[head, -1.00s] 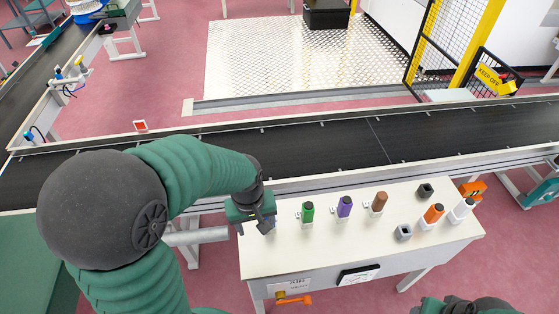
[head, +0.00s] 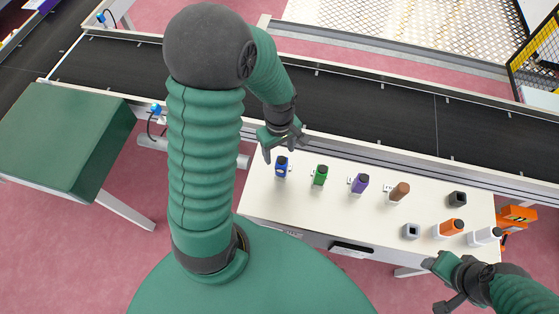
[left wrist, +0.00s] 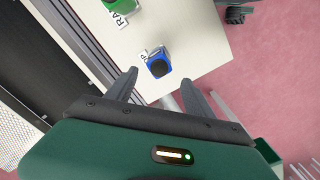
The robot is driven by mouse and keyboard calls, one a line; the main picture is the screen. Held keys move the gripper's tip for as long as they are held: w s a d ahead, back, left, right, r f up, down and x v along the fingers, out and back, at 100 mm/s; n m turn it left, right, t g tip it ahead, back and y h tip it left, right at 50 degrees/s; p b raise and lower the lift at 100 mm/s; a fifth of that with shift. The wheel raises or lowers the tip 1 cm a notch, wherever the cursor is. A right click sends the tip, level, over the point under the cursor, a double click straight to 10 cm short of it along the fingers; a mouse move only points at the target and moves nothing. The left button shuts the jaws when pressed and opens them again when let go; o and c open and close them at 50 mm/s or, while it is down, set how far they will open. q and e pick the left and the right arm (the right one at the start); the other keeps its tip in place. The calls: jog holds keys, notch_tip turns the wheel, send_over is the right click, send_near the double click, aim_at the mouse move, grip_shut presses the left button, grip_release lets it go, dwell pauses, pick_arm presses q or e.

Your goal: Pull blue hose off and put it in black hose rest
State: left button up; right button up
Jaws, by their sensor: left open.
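The blue hose (head: 282,166) stands upright at the left end of the white table. In the left wrist view, the blue hose (left wrist: 157,62) has a dark round top, with a small label beside it. My left gripper (head: 285,150) is open just behind the blue hose, its fingers apart and empty. In the left wrist view the gripper (left wrist: 160,76) points toward the hose without holding it. A black square rest with a hole (head: 457,199) sits toward the table's right. My right gripper (head: 434,287) is open and empty in front of the table's right end.
A green hose (head: 320,176), purple hose (head: 359,184) and brown hose (head: 399,192) stand in the same row. A grey square rest (head: 410,231), an orange hose (head: 453,227) and a white one (head: 484,236) are at right. A black conveyor (head: 400,110) runs behind the table.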

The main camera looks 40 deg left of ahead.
aim_at(282, 162)
pick_arm(q)
jog(key=f, duration=0.2)
jog(key=d+f, duration=0.1)
jog(key=f, duration=0.1)
jog(key=d+f, duration=0.1)
jog(key=f, duration=0.1)
jog(key=shift+d+f, duration=0.2)
jog(key=shift+f, duration=0.45)
jog(key=shift+a+f, duration=0.2)
jog(key=shift+a, duration=0.05)
jog(key=shift+a+f, duration=0.2)
jog(key=shift+a, duration=0.4)
jog(key=shift+c, duration=1.5)
jog(key=shift+d+r, duration=0.15)
jog(key=shift+d, duration=0.4)
jog(key=c, duration=0.7)
grip_shut()
jog(key=shift+o, duration=1.3)
grip_release()
jog(key=shift+a, duration=0.15)
grip_shut()
pick_arm(e)
jog(key=shift+d+f, duration=0.5)
jog(key=shift+d, duration=0.3)
pick_arm(q)
jog(key=shift+r+p, duration=0.4)
jog(key=shift+r, duration=0.2)
pick_arm(e)
jog(key=shift+r, duration=0.7)
